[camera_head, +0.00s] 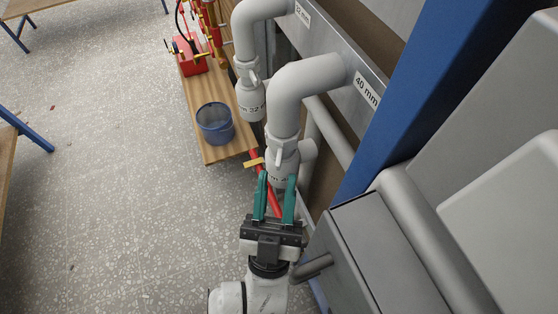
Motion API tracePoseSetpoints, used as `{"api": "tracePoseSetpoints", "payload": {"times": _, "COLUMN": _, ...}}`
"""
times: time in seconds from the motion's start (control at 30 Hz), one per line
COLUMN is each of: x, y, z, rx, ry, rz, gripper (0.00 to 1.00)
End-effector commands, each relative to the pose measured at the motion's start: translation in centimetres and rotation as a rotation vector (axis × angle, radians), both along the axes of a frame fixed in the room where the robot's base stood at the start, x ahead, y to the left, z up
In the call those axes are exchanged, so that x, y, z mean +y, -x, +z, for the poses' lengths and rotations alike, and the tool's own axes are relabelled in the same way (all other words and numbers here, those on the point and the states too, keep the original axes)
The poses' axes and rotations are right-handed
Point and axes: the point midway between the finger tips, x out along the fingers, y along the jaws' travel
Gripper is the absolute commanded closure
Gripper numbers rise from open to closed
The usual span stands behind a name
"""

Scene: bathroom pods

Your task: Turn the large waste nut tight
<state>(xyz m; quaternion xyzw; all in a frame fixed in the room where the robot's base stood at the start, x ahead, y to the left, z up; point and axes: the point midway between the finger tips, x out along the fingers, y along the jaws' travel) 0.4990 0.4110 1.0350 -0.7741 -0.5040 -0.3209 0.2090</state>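The large waste pipe is the thick grey bend labelled 40 mm (310,78). A pale grey winged nut (283,150) sits around its lower end, above a fitting with partly hidden lettering (280,181). My gripper (277,177) has two green fingers, spread apart, with their tips at either side of this lettered fitting, just below the winged part. I cannot tell whether the fingers touch it. Nothing is visibly clamped between them. The nut's far side is hidden.
A smaller waste pipe (258,17) with its own nut stands behind. A wooden bench (215,150) holds a blue tub (215,122) and a red box (191,57). A grey box (375,255) and a blue post (405,95) crowd the right.

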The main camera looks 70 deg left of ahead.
Motion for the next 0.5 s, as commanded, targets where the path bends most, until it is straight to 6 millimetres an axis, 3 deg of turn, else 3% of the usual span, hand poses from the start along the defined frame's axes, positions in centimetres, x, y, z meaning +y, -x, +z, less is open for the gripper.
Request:
{"api": "tracePoseSetpoints", "payload": {"times": 0.2, "x": 1.6, "y": -0.7, "z": 1.9, "rx": 0.001, "ry": 0.000, "rz": 0.001, "gripper": 0.66}}
{"api": "tracePoseSetpoints", "payload": {"times": 0.5, "x": 2.0, "y": -0.9, "z": 2.1, "rx": 0.000, "ry": 0.001, "rz": 0.000, "gripper": 0.66}}
